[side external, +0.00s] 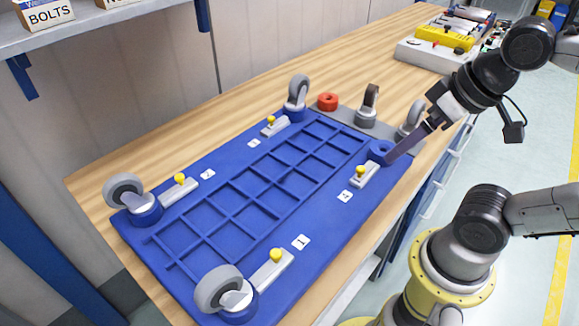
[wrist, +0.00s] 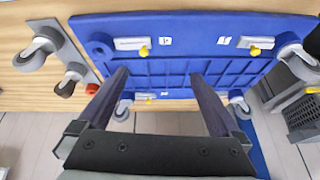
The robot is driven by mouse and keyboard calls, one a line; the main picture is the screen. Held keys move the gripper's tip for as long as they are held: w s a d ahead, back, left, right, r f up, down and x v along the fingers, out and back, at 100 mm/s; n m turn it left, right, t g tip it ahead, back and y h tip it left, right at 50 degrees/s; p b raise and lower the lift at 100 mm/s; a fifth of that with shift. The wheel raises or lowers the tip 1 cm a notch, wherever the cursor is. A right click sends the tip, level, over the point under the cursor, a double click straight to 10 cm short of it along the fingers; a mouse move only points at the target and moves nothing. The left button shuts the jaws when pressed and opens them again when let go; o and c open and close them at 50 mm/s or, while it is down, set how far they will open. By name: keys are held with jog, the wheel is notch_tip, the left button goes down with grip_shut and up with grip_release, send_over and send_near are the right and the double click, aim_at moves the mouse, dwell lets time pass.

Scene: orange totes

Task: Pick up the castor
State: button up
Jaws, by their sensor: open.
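A grey-wheeled castor (side external: 411,115) stands on a grey strip (side external: 345,115) beside the blue board. It also shows at the left in the wrist view (wrist: 38,50). A dark-wheeled castor (side external: 367,106) stands on the same strip, also in the wrist view (wrist: 71,78). Other grey castors sit at three board corners: back (side external: 296,98), left (side external: 135,198) and front (side external: 225,293). The fourth corner has an empty blue ring seat (side external: 380,150). My gripper (side external: 392,157) is open and empty, its fingers seen before the board (wrist: 159,74) in the wrist view.
The blue board (side external: 320,215) carries a raised grid and several grey toggle clamps with yellow knobs. A red ring (side external: 327,101) lies on the grey strip. Control boxes (side external: 437,50) stand at the far end of the wooden bench. A shelf with boxes hangs at upper left.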

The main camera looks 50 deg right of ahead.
jog(key=shift+f+n, duration=0.5)
jog(key=shift+f, duration=0.25)
jog(key=shift+c, duration=0.3)
jog(key=shift+w+r, duration=0.2)
jog(key=shift+w, duration=0.05)
jog(key=shift+c, duration=1.3)
